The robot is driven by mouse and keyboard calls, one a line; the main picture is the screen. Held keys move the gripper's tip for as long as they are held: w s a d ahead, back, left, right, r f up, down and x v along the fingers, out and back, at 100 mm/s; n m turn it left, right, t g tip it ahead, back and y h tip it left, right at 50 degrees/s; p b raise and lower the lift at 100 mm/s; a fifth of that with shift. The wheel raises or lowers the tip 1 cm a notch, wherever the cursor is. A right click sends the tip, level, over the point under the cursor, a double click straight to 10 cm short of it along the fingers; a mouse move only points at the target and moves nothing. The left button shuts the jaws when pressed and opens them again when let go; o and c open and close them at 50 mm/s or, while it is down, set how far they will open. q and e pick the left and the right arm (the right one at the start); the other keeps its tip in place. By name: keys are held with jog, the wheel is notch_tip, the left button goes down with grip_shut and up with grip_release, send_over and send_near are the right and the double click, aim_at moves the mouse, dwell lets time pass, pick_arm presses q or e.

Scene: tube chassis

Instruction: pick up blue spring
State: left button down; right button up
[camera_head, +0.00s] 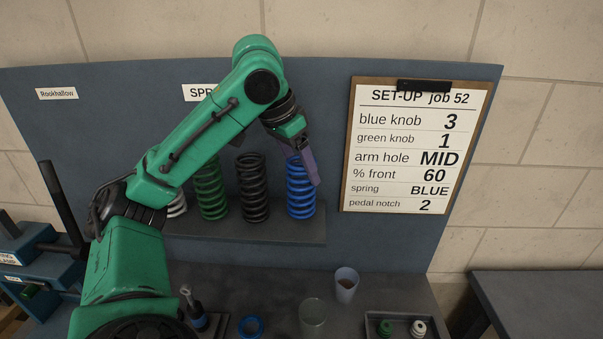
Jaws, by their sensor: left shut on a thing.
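The blue spring (300,197) stands upright at the right end of a row of springs on a dark shelf (270,234). My left gripper (309,170) reaches down to its upper part from above. The gripper is shut on the blue spring, with one purple-grey finger showing across its upper right side. The other finger is hidden. The spring's lower end appears to be at the shelf; I cannot tell whether it touches. My right gripper is not in view.
A black spring (253,188), a green spring (211,190) and a partly hidden white spring (177,205) stand to the left. A clipboard (414,146) hangs at right. Below are cups (346,285), a blue ring (250,326) and a tray (372,318) with knobs.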

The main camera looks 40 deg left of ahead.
pick_arm(q)
jog(key=shift+r+p, duration=4.75)
jog(key=shift+r, duration=4.4)
